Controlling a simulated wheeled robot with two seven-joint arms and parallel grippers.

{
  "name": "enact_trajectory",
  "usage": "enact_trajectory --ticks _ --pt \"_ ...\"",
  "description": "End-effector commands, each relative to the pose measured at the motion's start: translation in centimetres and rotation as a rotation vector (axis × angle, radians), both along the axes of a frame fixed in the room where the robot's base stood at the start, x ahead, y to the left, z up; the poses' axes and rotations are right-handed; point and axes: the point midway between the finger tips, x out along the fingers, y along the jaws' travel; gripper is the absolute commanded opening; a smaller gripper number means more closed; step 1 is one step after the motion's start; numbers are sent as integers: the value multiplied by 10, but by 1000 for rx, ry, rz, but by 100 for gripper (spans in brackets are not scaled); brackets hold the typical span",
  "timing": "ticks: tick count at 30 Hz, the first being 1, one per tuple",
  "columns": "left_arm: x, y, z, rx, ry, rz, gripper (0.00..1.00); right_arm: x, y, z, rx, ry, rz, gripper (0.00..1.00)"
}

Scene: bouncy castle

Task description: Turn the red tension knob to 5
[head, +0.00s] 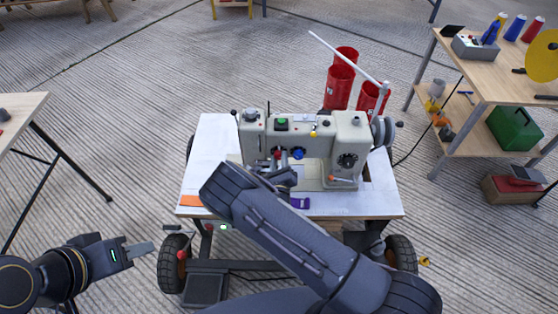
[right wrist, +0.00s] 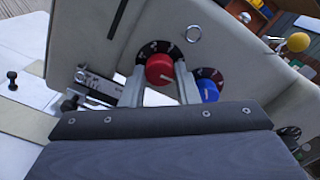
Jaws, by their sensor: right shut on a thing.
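The red tension knob (right wrist: 160,68) is on the pale front of the sewing machine (right wrist: 95,40), over a black dial with white marks too small to read surely. A light pointer line on its face runs to the lower right. My right gripper (right wrist: 161,82) is shut on the knob, one finger on each side; the fingers hide the dial's lower part. In the head view the red knob (head: 277,154) shows just above my right gripper (head: 280,171). My left gripper (head: 140,249) is apart at the lower left, seen edge-on, holding nothing visible.
A blue knob (right wrist: 208,90) sits close to the right of the red one. The machine stands on a white wheeled table (head: 215,140) with orange and purple pieces at its front. Red cone-shaped spools (head: 338,88) stand behind. A wooden workbench (head: 500,80) is at the right.

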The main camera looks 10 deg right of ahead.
Motion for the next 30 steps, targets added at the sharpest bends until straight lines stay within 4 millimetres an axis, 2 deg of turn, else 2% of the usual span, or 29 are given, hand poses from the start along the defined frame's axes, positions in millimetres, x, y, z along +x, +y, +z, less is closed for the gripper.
enact_trajectory --ticks 9,22,23,27,30 --pt "0 0 0 0 0 0 36 0 0 -1 81 -14 0 5" --pt "0 0 0 0 0 0 36 -1 0 -1 89 -16 0 5" --pt "0 0 0 0 0 0 36 -1 0 -1 89 -16 0 29" --pt "0 0 0 0 0 0 36 0 0 -1 89 -16 0 48" --pt "0 0 0 0 0 0 36 0 0 -1 88 -17 0 50"
